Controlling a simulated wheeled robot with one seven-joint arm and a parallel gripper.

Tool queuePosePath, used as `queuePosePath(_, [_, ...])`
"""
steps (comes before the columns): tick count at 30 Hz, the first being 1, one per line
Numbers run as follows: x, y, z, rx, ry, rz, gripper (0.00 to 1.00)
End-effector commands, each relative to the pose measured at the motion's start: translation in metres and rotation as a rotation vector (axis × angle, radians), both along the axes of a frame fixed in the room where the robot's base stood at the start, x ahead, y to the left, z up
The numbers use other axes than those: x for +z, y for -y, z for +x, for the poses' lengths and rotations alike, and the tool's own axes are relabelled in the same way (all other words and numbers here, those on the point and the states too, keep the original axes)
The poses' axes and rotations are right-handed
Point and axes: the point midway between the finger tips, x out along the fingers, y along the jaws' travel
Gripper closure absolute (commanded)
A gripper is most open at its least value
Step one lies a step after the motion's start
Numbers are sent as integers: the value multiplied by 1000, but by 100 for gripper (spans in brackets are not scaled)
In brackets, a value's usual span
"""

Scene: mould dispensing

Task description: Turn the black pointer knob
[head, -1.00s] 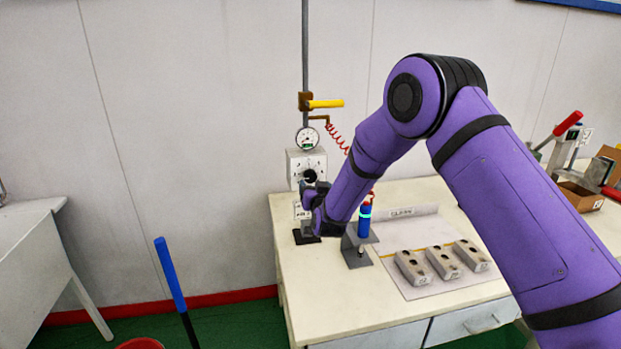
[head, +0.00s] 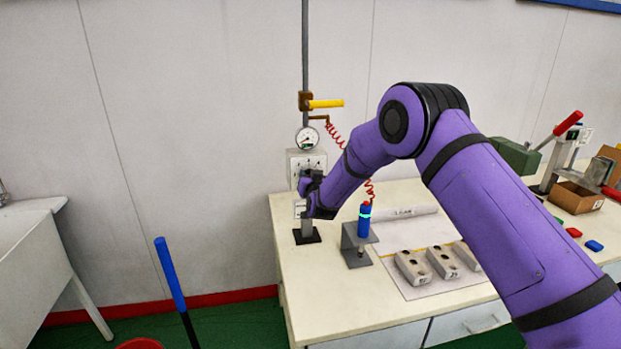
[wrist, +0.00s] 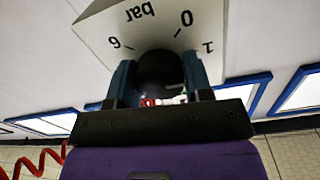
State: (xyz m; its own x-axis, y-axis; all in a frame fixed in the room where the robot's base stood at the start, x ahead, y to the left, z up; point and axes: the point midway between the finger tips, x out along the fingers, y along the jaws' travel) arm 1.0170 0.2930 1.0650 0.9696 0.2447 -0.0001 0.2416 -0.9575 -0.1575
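The black pointer knob (wrist: 160,70) is on the front of a pale regulator box. In the wrist view its dial plate reads 6, bar, 0 and 1, upside down. My gripper (wrist: 160,82) has one finger on each side of the knob, very near its edges. I cannot tell whether the fingers press on it. In the head view my gripper (head: 312,182) is in front of the regulator box (head: 296,160) and hides the knob. Which mark the knob points at is hidden.
A round gauge (head: 307,139) and a yellow-handled valve (head: 324,103) are above the box. A red coiled hose (head: 336,134) hangs to the right. A blue dispenser on a grey stand (head: 355,243) and several metal moulds (head: 411,267) are on the bench.

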Motion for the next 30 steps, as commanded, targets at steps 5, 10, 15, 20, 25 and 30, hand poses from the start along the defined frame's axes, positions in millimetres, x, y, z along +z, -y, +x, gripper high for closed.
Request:
queuePosePath(5, [0, 0, 0, 0, 0, 0, 78])
queuePosePath(10, [0, 0, 0, -1, -4, 14, 78])
queuePosePath(15, [0, 1, 0, -2, -19, 66, 78])
queuePosePath(20, [0, 1, 0, -2, -48, 162, 78])
queuePosePath(25, [0, 1, 0, -1, -89, 307, 78])
queuePosePath(30, [-1, 2, 0, -2, -134, 461, 78])
